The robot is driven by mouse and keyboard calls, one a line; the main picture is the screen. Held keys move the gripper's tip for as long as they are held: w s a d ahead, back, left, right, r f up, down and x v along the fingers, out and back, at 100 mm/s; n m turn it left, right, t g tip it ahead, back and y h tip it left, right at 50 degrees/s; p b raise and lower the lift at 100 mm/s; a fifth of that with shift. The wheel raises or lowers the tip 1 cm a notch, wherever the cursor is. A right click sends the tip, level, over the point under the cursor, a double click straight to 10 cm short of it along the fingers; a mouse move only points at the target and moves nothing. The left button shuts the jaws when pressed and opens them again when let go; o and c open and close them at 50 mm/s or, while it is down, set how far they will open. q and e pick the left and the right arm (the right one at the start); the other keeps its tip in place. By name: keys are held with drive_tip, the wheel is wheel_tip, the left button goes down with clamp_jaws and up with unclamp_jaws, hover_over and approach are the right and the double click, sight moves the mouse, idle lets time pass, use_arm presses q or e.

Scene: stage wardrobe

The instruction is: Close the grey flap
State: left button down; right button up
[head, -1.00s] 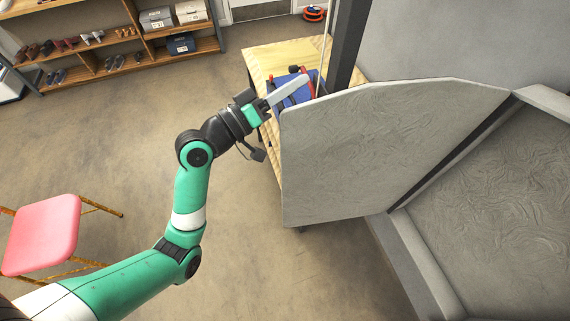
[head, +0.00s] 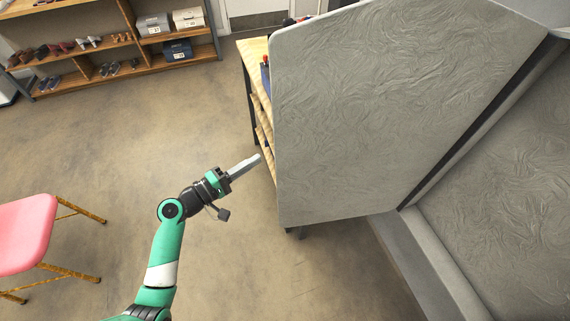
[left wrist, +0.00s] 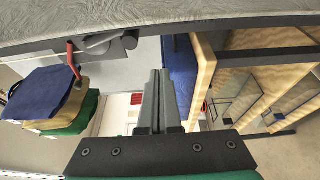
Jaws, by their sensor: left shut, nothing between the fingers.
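The grey flap (head: 390,120) is a large textured panel in the head view, standing out open from its hinge line beside the grey frame (head: 405,255) at lower right. My left gripper (head: 252,161) is just left of the flap's free edge, with shut, empty fingers pointing up and right. I cannot tell if the fingertips touch the flap, but a small gap shows in the head view. In the left wrist view the shut fingers (left wrist: 160,78) are in the middle, and a grey textured panel edge (left wrist: 160,22) runs across the top. My right gripper is out of view.
A wooden table (head: 258,85) stands behind the flap, mostly hidden by it. A pink folding chair (head: 25,235) is at left. A shelf (head: 110,75) with shoes and boxes is at the back left. The floor between is clear.

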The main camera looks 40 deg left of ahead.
use_arm(q)
drive_tip(key=w+d+b, duration=0.1)
drive_tip(key=w+d, duration=0.3)
drive_tip(key=w, duration=0.4)
drive_tip(key=shift+w+d+r, duration=0.15)
drive_tip(key=shift+w+d, duration=0.05)
drive_tip(key=shift+w, duration=0.05)
